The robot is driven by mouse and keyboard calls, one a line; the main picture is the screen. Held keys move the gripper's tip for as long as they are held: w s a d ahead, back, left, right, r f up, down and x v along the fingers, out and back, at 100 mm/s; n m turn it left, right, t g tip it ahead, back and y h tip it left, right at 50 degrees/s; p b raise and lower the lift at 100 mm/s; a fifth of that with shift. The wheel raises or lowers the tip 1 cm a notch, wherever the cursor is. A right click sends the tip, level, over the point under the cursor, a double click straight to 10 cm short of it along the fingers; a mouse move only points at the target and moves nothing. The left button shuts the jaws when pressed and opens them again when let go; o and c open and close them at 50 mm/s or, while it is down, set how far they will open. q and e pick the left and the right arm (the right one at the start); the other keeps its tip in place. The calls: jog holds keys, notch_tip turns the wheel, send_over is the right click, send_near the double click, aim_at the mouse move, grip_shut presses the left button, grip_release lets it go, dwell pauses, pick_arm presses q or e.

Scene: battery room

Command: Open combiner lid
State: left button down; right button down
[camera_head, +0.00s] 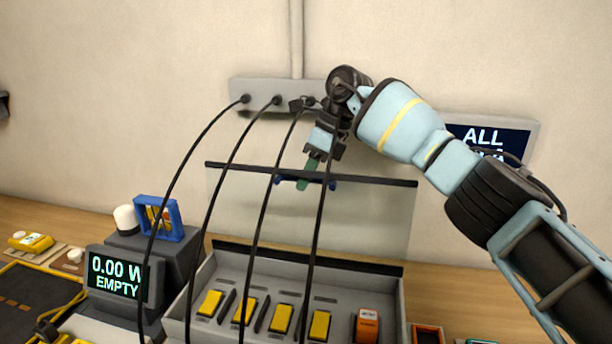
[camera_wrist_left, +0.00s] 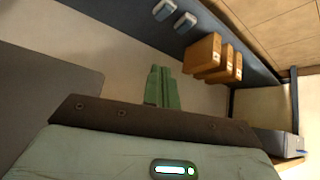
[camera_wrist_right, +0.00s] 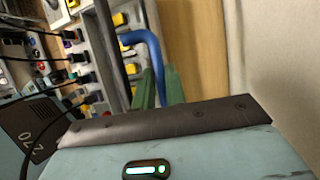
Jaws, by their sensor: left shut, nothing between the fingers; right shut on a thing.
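The combiner box (camera_head: 194,297) is a grey open-topped case with several yellow switches and an orange block inside. Its clear lid (camera_head: 375,220) stands raised at the back edge, with a dark strip along its top. A blue handle (camera_head: 328,184) is on the lid near the top; in the right wrist view the blue handle (camera_wrist_right: 150,43) curves up from between the fingers. My right gripper (camera_head: 310,172) is shut on this handle, its green fingers (camera_wrist_right: 157,88) around it. My left gripper (camera_wrist_left: 162,87) shows only in the left wrist view, shut and empty.
Black cables hang from a grey wall box (camera_head: 260,90) across the combiner. A display (camera_head: 118,275) reading 0.00 W EMPTY stands left, beside a blue-framed item (camera_head: 160,218). A wall screen (camera_head: 487,138) is partly behind my right arm. Orange blocks (camera_wrist_left: 203,52) sit near the left gripper.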

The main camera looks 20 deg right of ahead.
jog(key=c, duration=1.5)
grip_release()
jog(key=shift+w+a+f, duration=0.1)
jog(key=shift+f, duration=0.6)
jog(key=shift+o, duration=0.2)
jog(key=shift+r, duration=0.2)
jog(key=shift+r, duration=0.1)
jog(key=b+v, duration=0.1)
jog(key=v, duration=0.6)
jog(key=shift+d+r, duration=0.2)
jog(key=shift+r, duration=0.15)
